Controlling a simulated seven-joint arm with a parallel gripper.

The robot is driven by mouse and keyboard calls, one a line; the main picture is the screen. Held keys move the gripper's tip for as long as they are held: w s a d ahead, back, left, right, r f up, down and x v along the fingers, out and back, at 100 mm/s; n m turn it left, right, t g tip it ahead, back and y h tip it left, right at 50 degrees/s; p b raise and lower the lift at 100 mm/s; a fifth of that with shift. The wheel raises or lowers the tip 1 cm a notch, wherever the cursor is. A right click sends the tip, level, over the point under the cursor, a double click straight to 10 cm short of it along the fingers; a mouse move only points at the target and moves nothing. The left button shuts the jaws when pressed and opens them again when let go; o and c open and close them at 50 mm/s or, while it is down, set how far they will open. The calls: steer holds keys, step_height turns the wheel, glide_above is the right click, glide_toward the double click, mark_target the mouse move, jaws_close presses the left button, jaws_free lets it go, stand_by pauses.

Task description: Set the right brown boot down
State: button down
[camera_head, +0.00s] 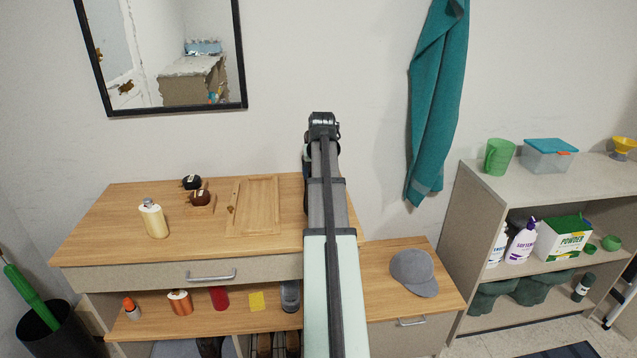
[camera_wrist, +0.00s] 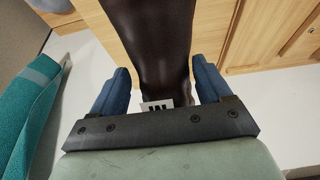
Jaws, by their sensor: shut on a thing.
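The brown boot (camera_wrist: 155,30) is dark and glossy and fills the upper middle of the wrist view. My gripper (camera_wrist: 160,75) is shut on it, with one blue finger on each side. A small white tag with black marks shows on the boot near the gripper's palm. The boot's far end runs out of the picture, so its sole and what is below it are hidden. In the head view my arm covers nearly all of the gripper and the boot, in front of the wall above the dresser's right end.
The wooden dresser (camera_head: 120,225) holds a cream bottle (camera_head: 153,218), dark small items and a wooden panel. A lower cabinet (camera_head: 380,290) to its right bears a grey cap (camera_head: 413,272). A teal towel (camera_head: 437,100) hangs close by. A shelf unit (camera_head: 480,185) stands at the right.

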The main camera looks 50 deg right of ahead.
steer(key=shift+f, duration=1.8)
steer(key=shift+f, duration=0.1)
jaws_free()
steer(key=v, duration=1.2)
